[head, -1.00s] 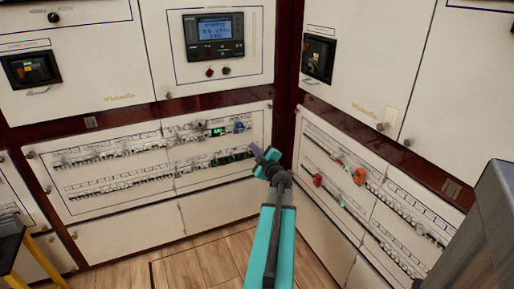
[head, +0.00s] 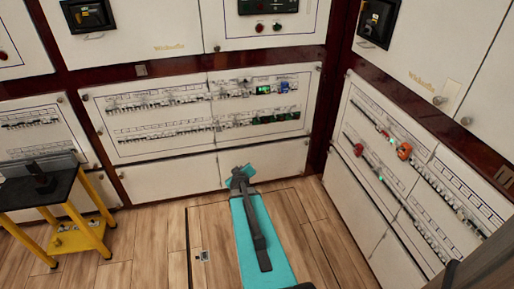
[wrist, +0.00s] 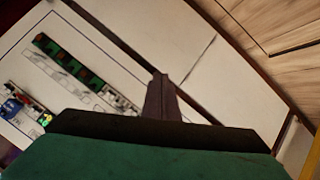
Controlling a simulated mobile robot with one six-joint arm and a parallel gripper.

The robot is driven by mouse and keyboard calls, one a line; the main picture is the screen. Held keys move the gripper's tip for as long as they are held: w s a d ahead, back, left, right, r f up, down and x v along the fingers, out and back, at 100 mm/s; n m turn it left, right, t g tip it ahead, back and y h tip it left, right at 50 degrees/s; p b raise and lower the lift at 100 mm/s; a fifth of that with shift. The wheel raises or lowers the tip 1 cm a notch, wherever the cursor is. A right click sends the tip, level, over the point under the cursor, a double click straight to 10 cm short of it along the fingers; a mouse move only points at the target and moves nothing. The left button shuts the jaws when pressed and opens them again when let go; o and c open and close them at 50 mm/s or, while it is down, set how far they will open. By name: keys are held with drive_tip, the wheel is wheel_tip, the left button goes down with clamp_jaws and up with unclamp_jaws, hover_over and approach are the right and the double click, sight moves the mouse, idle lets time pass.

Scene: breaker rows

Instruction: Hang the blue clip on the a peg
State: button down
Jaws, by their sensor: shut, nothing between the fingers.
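The likely blue clip (head: 285,87) is a small blue piece at the right end of the upper breaker row on the back panel. It also shows at the left edge of the wrist view (wrist: 13,108), beside a green-lit part. My gripper (head: 240,174) is in front of the white lower panel, below and left of the blue piece and apart from it. In the wrist view my gripper (wrist: 160,82) shows its dark fingers together, with nothing between them. I cannot make out the peg in either view.
A yellow stand (head: 85,232) with a black top (head: 32,192) is at the left; a dark upright piece (head: 42,180) is on it. Orange-red parts (head: 404,151) sit on the angled right panel. Wooden floor (head: 150,235) is clear between.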

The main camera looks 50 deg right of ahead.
drive_tip(key=s+a+f+g+y, duration=0.2)
drive_tip(key=s+a+f+g, duration=0.1)
drive_tip(key=a+f, duration=0.8)
drive_tip(key=s+a+f+g+y, duration=0.2)
drive_tip(key=s+a+f+y, duration=0.3)
drive_tip(key=a, duration=0.9)
drive_tip(key=s+a+f+n+g, duration=0.1)
drive_tip(key=s+a+f+g, duration=0.2)
drive_tip(key=s+a, duration=0.6)
drive_tip(key=s+a+f+n+g+y, duration=0.1)
drive_tip(key=s+a+f+g, duration=0.3)
drive_tip(key=s+a, duration=0.5)
drive_tip(key=a, duration=0.5)
drive_tip(key=shift+s, duration=0.4)
drive_tip(key=shift+s+f, duration=0.1)
